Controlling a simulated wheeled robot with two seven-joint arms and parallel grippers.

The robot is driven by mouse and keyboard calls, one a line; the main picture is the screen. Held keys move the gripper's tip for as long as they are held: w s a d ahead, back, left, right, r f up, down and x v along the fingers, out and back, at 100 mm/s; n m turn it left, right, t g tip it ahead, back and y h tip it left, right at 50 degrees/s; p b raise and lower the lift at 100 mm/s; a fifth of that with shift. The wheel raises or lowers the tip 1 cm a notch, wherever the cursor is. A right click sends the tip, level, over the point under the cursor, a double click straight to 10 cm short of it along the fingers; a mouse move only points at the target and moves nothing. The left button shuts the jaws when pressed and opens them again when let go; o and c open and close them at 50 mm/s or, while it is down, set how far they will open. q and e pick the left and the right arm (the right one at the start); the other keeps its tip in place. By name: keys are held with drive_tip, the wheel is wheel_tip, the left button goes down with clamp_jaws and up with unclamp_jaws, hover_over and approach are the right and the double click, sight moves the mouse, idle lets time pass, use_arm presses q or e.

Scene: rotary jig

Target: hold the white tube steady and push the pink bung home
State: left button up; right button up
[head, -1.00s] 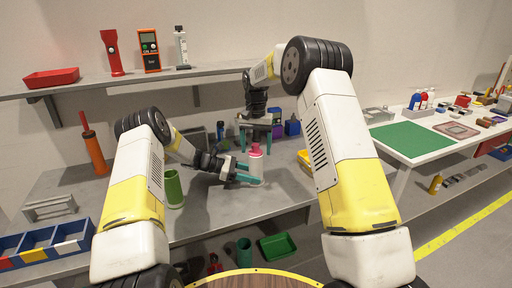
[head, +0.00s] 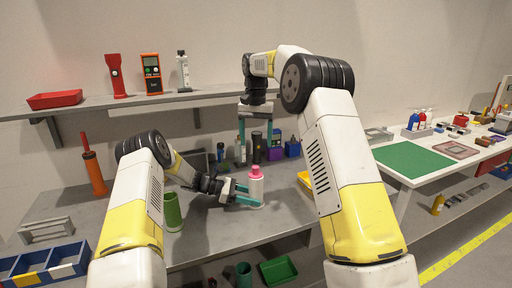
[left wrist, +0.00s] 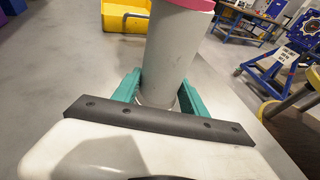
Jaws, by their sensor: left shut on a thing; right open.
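The white tube (head: 257,188) stands upright on the grey bench in the head view, with the pink bung (head: 255,171) in its top end. In the left wrist view the tube (left wrist: 172,55) rises between the teal fingers, and the bung's edge (left wrist: 193,4) shows at the top of the picture. My left gripper (head: 250,197) is shut around the tube low down, from the left. My right gripper (head: 256,138) is open and empty, pointing down above and behind the bung in the picture, apart from it. How deep the bung sits cannot be told.
A green cup (head: 172,212) stands on the bench (head: 215,233) left of the tube. Dark bottles, a purple box (head: 276,153) and a blue box (head: 293,149) stand behind. A yellow tray (head: 304,179) is to the right. The shelf (head: 150,102) runs above the bench.

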idle(0.3)
use_arm(q)
drive_tip(key=o, duration=1.1)
drive_tip(key=shift+c, duration=0.2)
